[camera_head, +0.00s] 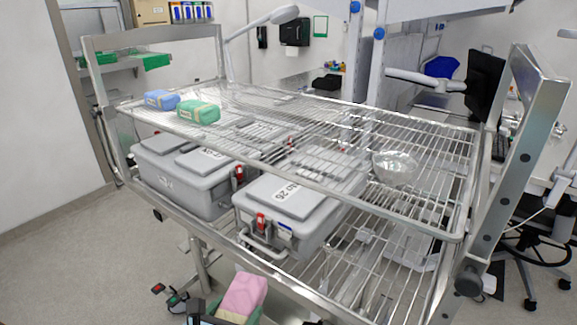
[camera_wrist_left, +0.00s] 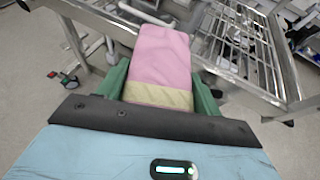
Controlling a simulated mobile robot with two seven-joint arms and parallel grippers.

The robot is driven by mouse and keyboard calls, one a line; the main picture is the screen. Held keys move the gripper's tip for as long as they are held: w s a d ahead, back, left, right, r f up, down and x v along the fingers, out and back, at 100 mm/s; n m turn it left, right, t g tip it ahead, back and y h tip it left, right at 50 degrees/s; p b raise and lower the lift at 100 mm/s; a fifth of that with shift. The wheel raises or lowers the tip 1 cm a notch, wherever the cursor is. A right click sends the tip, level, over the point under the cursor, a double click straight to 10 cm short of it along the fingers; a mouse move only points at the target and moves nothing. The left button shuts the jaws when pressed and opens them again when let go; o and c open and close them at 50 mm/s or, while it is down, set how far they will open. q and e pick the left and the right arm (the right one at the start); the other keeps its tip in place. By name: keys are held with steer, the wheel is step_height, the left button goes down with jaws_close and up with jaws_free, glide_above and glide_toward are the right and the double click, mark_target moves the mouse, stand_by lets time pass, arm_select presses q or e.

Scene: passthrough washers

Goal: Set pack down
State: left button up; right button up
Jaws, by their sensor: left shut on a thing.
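A pink pack (camera_head: 243,292) with a pale yellow band shows at the bottom of the head view, in front of the wire rack cart. My left gripper (camera_head: 238,312) is shut on it, and the pack juts out beyond the fingers. In the left wrist view the pack (camera_wrist_left: 160,55) sits between the green fingers of the gripper (camera_wrist_left: 160,88), with the cart beyond it. A blue pack (camera_head: 161,100) and a green pack (camera_head: 198,111) lie side by side on the upper wire shelf (camera_head: 290,125), at its left end. My right gripper is not in view.
Two grey lidded cases (camera_head: 185,175) (camera_head: 290,212) stand on the lower level. Metal end frames (camera_head: 520,150) rise at both sides. Much of the upper shelf's middle is clear.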

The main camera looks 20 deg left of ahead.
arm_select(q)
steer(key=shift+w+a+r, duration=0.1)
steer(key=shift+w+a, duration=0.05)
steer(key=shift+a, duration=0.15)
steer(key=w+a+r, duration=0.2)
steer(key=a+r, duration=0.1)
steer(key=a, duration=0.3)
steer(key=w+a+r, duration=0.2)
steer(key=w+a, duration=0.1)
steer(key=a, duration=0.3)
steer(key=w+a+r, duration=0.2)
steer(key=a+r, duration=0.2)
steer(key=r, duration=0.4)
steer(key=w+a+r, duration=0.2)
steer(key=a+r, duration=0.1)
steer(key=r, duration=0.5)
steer(key=shift+w+a, duration=0.3)
steer(key=shift+a, duration=0.05)
steer(key=shift+r, duration=0.2)
steer(key=shift+d, duration=0.1)
